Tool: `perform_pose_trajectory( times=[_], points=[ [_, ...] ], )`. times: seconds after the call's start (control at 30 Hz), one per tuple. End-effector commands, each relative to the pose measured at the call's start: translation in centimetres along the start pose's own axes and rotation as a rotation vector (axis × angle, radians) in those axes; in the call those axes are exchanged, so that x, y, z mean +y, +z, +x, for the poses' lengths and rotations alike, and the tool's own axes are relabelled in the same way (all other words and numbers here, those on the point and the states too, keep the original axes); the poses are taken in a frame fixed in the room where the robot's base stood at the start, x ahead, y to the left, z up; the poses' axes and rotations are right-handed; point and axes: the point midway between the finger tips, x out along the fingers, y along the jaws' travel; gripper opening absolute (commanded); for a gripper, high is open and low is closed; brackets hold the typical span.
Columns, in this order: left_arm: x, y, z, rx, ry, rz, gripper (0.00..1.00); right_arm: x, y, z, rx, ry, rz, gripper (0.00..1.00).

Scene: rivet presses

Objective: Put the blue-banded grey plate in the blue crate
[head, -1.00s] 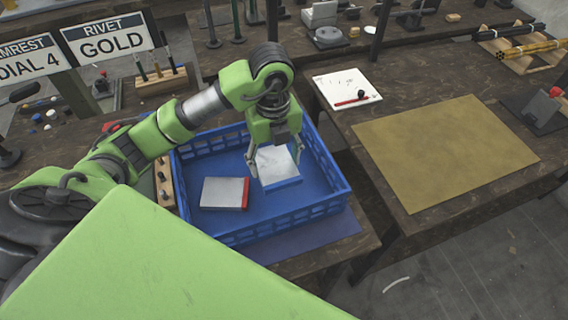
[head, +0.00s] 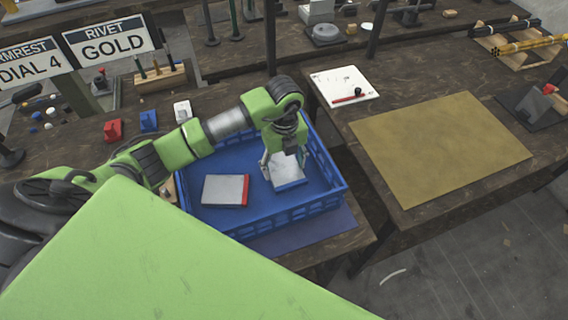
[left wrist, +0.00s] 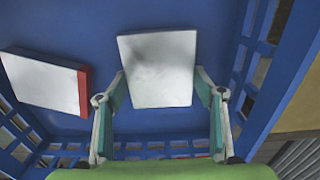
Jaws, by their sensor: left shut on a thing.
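The blue-banded grey plate (head: 287,170) is in my left gripper (head: 285,163), inside the blue crate (head: 258,215). Its blue band shows along its near edge in the head view. In the left wrist view the plate (left wrist: 158,68) sits between the two fingers of the gripper (left wrist: 160,98), which are shut on its sides. It is low over the crate floor; I cannot tell whether it touches. A red-banded grey plate (head: 224,189) lies on the crate floor to the left, apart from it. My right gripper is not in view.
The crate stands on a blue mat (head: 315,236) at the table edge. To the right, a second table holds a tan mat (head: 440,148) and a white sheet with a red pen (head: 349,100). Red (head: 113,130) and blue (head: 149,121) blocks stand behind my left arm.

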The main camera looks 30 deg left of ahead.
Motion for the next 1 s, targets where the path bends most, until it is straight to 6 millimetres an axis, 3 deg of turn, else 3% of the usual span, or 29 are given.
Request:
perform_pose_trajectory(
  times=[0.17, 0.2, 0.27, 0.7, 0.87, 1.0],
  points=[
    [-0.1, 0.1, 0.2, -0.001, -0.002, 0.0, 0.21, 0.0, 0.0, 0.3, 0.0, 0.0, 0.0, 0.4],
    [0.0, 0.0, 0.3, 0.0, 0.0, 0.0, 0.67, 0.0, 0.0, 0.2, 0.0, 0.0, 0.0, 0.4],
    [0.0, 0.0, 0.2, 0.0, 0.0, -0.001, 0.79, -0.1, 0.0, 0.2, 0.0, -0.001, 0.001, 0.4],
    [-0.1, 0.1, -0.5, -0.001, -0.003, -0.001, 0.79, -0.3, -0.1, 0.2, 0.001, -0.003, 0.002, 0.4],
    [-0.1, 0.2, -3.1, -0.004, -0.005, 0.0, 0.79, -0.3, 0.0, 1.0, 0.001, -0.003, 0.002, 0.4],
    [-0.2, 0.1, -6.3, -0.004, -0.006, 0.0, 0.79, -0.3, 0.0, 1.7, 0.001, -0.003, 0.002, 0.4]
  ],
)
